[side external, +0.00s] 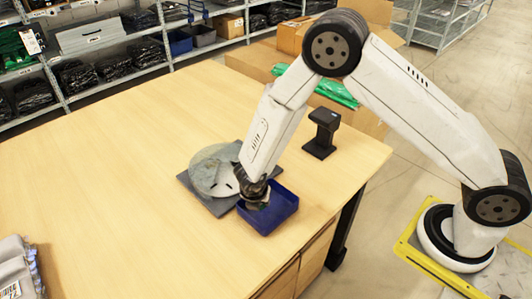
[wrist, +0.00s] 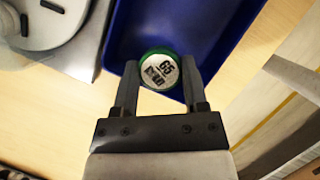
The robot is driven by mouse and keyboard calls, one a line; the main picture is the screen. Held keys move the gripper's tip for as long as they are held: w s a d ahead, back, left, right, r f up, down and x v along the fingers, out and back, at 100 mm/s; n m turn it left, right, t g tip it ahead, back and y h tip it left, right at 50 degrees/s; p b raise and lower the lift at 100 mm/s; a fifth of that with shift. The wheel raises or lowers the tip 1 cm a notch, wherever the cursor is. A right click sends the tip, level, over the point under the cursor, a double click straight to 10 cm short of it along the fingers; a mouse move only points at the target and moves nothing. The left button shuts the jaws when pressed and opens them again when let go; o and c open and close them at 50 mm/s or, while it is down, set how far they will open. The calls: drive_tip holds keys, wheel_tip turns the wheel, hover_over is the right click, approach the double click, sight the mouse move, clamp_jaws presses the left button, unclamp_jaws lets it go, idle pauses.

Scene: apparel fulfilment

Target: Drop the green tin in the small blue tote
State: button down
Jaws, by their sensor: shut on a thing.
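The green tin (wrist: 158,71) shows in the wrist view as a round tin with a green rim and a white label marked 65. My gripper (wrist: 159,80) is shut on it, one finger on each side. The small blue tote (side external: 270,218) stands on the table near its front right edge. In the side view my gripper (side external: 254,201) is over the left part of the tote, and the tin is mostly hidden there. In the wrist view the tote (wrist: 205,30) lies behind the tin, which overlaps the near wall. I cannot tell the tin's height above it.
A grey round disc (side external: 212,170) on a dark square plate sits left of the tote. A black stand (side external: 322,134) is at the table's right. Folded clothing (side external: 18,268) lies at the left front. The table's middle is clear.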

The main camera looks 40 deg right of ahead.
idle(0.4)
drive_tip(key=shift+c, duration=0.2)
unclamp_jaws()
drive_tip(key=shift+r, duration=0.1)
drive_tip(key=v, duration=0.7)
drive_tip(key=shift+a+r, duration=0.15)
drive_tip(key=shift+r, duration=0.15)
idle(0.5)
